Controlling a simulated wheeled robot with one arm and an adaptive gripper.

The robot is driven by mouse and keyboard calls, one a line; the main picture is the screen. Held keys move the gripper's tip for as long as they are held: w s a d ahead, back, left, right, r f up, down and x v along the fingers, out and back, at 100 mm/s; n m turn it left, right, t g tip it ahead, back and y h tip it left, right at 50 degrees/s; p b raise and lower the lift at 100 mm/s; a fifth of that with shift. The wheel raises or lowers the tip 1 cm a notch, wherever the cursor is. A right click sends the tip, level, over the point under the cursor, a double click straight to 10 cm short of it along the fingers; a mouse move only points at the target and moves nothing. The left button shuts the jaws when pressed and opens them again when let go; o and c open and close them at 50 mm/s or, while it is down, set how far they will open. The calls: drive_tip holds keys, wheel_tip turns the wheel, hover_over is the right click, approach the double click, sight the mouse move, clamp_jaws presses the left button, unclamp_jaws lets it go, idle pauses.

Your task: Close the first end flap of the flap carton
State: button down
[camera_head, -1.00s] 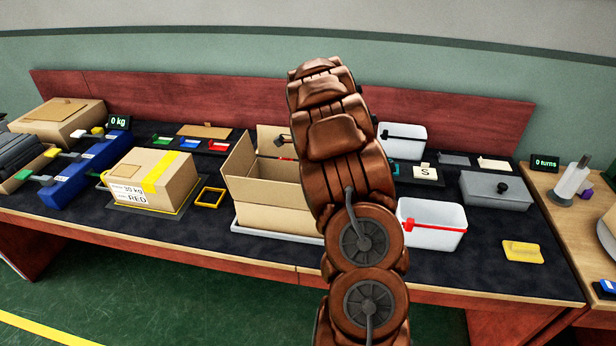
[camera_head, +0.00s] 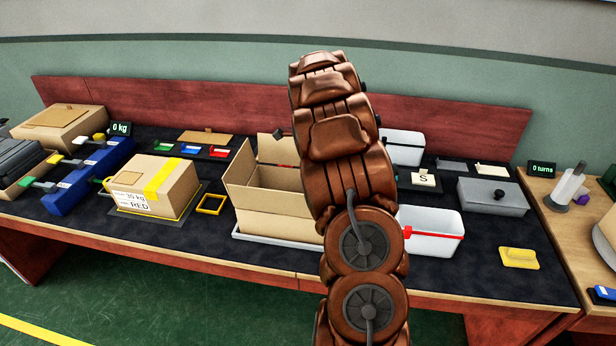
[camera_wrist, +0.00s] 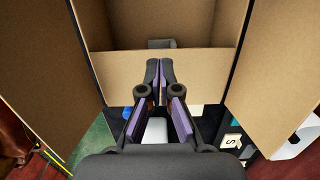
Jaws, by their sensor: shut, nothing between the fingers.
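The open flap carton (camera_head: 262,221) stands on a pale tray on the bench, partly hidden behind my arm in the head view. Its left end flap and back flap stand up. In the wrist view I look into the carton (camera_wrist: 165,32). Brown side flaps spread at left (camera_wrist: 36,60) and right (camera_wrist: 287,70), and a cardboard end panel (camera_wrist: 205,75) crosses the middle. My gripper (camera_wrist: 160,64) is shut and empty, its tips in front of that panel. I cannot tell whether they touch it. In the head view my arm mostly hides the gripper.
A taped carton (camera_head: 156,182) and a yellow square frame (camera_head: 211,204) are to the left. White bins (camera_head: 430,222) with red and dark bands stand right of my arm. A grey lidded box (camera_head: 493,196) and a yellow pad (camera_head: 519,258) lie farther right.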

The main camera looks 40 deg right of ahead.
wheel_tip(320, 180, up, 10)
drive_tip(key=b, duration=0.3)
drive_tip(key=shift+r, duration=0.15)
